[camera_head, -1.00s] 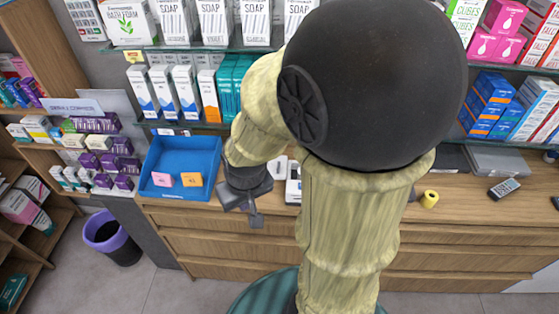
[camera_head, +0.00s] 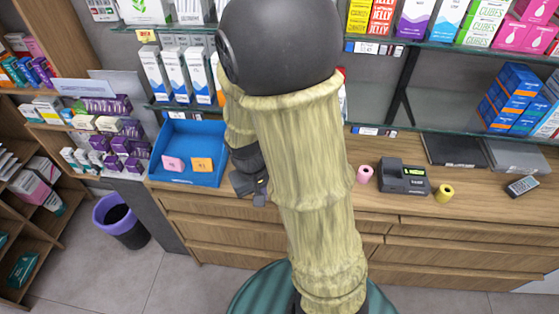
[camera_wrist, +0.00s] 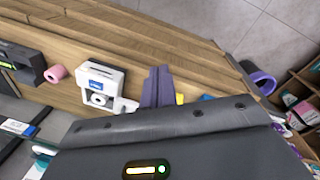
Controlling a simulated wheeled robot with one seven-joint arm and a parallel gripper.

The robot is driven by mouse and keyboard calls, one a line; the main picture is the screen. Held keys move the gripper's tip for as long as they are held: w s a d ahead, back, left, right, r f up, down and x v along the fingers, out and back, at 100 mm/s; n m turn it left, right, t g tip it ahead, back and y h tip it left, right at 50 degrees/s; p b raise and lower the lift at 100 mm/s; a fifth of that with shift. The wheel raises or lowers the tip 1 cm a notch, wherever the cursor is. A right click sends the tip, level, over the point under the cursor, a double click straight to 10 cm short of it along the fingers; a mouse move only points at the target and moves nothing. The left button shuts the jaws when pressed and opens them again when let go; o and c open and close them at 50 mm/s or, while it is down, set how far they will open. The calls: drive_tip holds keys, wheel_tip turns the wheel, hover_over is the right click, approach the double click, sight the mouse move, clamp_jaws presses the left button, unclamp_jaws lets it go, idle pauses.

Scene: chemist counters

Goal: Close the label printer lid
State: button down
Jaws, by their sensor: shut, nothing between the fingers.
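The white label printer (camera_wrist: 103,84) stands on the wooden counter in the wrist view. It has a blue label and a round part on its near face. A white piece juts out beside it; I cannot tell the lid's angle. In the head view my arm hides the printer. My gripper (camera_wrist: 158,85) is shut and empty, beside the printer on its right in the wrist view, with a small gap in the picture. In the head view my gripper (camera_head: 258,190) is low at the counter's front edge, just right of the blue tray.
The blue tray (camera_head: 190,132) holds a pink and an orange card. A pink roll (camera_head: 364,174), a dark terminal (camera_head: 403,177) and a yellow roll (camera_head: 444,193) stand right of my arm. Glass shelves with boxes are behind. A purple-rimmed bin (camera_head: 122,222) stands on the floor.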

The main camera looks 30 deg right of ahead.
drive_tip(key=w+d+f+g+h+b, duration=0.1)
drive_tip(key=w+d+f+h+b, duration=0.1)
drive_tip(key=d+f+h, duration=0.3)
drive_tip(key=w+d+f+g+h+b, duration=0.1)
drive_tip(key=w+f+h+b, duration=0.15)
drive_tip(key=f, duration=0.55)
drive_tip(key=w+a+r+n+t+h+b, duration=0.2)
drive_tip(key=w+t+h, duration=0.3)
drive_tip(key=w+h, duration=0.4)
drive_tip(key=shift+w+a+n, duration=0.2)
drive_tip(key=shift+w+n, duration=0.1)
drive_tip(key=shift+w, duration=0.35)
drive_tip(key=shift+d+r, duration=0.1)
drive_tip(key=d+p, duration=0.1)
drive_tip(key=d, duration=0.2)
drive_tip(key=w+d+p, duration=0.1)
drive_tip(key=d, duration=0.2)
drive_tip(key=d+p, duration=0.1)
drive_tip(key=d, duration=0.2)
drive_tip(key=shift+w, duration=0.35)
drive_tip(key=shift+w+d, duration=0.1)
drive_tip(key=shift+d, duration=0.3)
